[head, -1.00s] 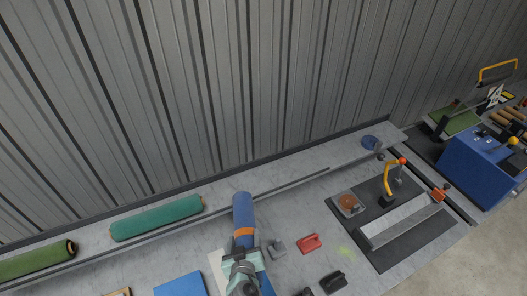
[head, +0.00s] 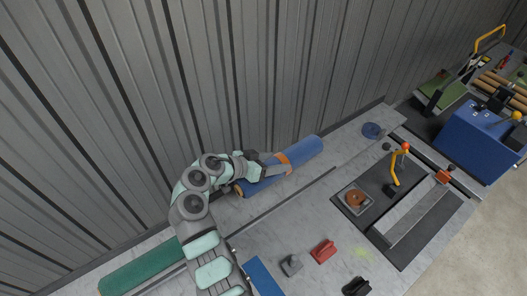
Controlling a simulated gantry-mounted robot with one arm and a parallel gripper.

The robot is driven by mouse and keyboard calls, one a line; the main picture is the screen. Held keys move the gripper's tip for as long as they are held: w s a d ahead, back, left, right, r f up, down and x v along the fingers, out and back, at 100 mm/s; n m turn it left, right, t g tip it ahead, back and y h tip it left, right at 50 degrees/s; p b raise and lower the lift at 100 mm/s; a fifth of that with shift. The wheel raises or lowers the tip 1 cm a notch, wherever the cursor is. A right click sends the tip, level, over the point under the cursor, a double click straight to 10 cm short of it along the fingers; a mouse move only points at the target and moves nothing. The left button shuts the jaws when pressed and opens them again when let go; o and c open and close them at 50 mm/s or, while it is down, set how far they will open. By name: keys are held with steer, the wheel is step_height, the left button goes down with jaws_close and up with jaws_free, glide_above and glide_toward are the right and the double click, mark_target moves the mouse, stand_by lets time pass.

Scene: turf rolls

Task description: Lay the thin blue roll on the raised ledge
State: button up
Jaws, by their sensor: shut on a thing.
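The thin blue roll (head: 304,151), with an orange band (head: 282,160) around its middle, lies lengthwise along the raised ledge (head: 345,140) by the corrugated wall. It looks level and in line with the ledge; whether it touches the surface I cannot tell. My gripper (head: 268,168) is shut on the blue roll near the band. My arm hides part of the ledge to the left. The green roll (head: 142,268) lies on the same ledge at the lower left, apart from the blue roll.
A round blue item (head: 372,131) sits on the ledge's right end.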

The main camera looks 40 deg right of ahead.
steer(key=shift+w, duration=0.15)
steer(key=shift+f+b, duration=0.85)
steer(key=shift+f, duration=1.8)
step_height(320, 180, down, 5)
steer(key=b, duration=0.5)
steer(key=shift+b, duration=0.35)
steer(key=o, duration=1.9)
steer(key=shift+o, duration=0.2)
steer(key=shift+a, duration=0.1)
steer(key=b+v, duration=0.2)
steer(key=v, duration=0.8)
steer(key=shift+a+r, duration=0.2)
steer(key=shift+r, duration=0.15)
